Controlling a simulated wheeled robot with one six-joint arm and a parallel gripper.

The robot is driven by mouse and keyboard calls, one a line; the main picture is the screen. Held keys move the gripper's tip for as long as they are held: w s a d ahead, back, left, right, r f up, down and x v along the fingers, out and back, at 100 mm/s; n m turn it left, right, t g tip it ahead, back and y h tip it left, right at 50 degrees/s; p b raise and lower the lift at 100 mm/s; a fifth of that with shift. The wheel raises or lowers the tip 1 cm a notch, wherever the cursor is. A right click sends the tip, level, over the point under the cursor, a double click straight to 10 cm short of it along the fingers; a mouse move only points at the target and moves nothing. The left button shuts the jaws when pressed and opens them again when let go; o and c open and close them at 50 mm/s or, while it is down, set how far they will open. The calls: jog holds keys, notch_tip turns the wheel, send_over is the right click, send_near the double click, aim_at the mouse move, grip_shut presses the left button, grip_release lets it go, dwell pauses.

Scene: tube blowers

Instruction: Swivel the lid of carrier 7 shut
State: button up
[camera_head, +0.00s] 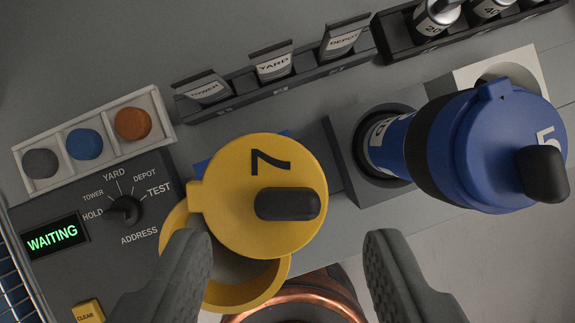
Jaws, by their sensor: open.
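The yellow lid of carrier 7 (232,215) is a round disc marked "7" with a dark raised knob (287,204) on its right half. The yellow carrier body (262,290) shows below and left of the lid as a ring with a grey inside. The lid is swivelled aside, so it covers only part of the opening. My gripper (288,250) is open and empty. Its two grey fingers stand left and right at the bottom of the view, with the lid and knob beyond and between them. How far the fingertips are from the knob I cannot tell.
A blue carrier 5 (480,150) leans from a dark socket on the right, with its own dark knob. A control panel (140,245) with a dial and a lit "WAITING" display stands left. Coloured discs in a white tray (160,108) and labelled flags (272,66) line the back. A copper ring (322,288) shows below.

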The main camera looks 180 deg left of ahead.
aim_at(287, 212)
jog(key=shift+x, duration=1.65)
jog(key=c, duration=1)
